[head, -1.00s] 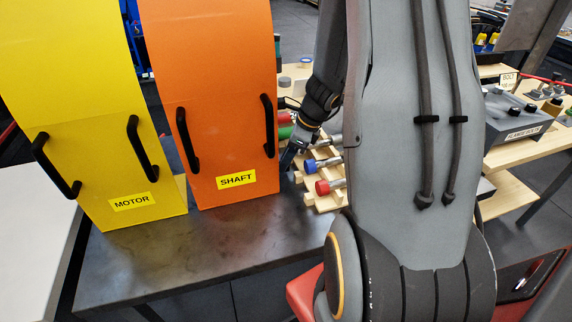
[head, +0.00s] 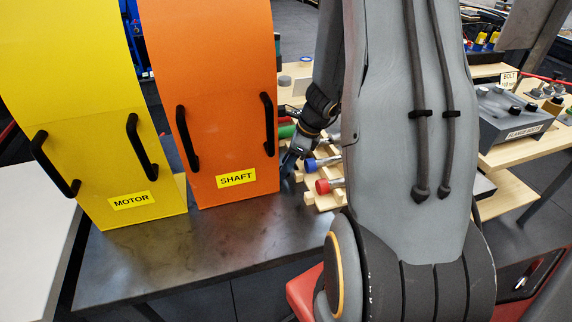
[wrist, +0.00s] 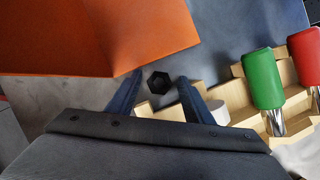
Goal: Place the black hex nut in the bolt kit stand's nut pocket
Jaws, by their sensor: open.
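My gripper (wrist: 156,88) is open, with one finger on each side of the nut as seen from the wrist, and nothing is held. How far the fingertips are above the nut is hard to tell. In the head view my gripper (head: 289,163) is low beside the orange cover, and the nut cannot be made out there.
The orange SHAFT cover (head: 215,100) stands close left of my gripper, with the yellow MOTOR cover (head: 80,120) beyond it. A wooden rack holds green (wrist: 262,78), red (head: 322,187) and blue-ended tools close by. The front tabletop (head: 220,235) is clear.

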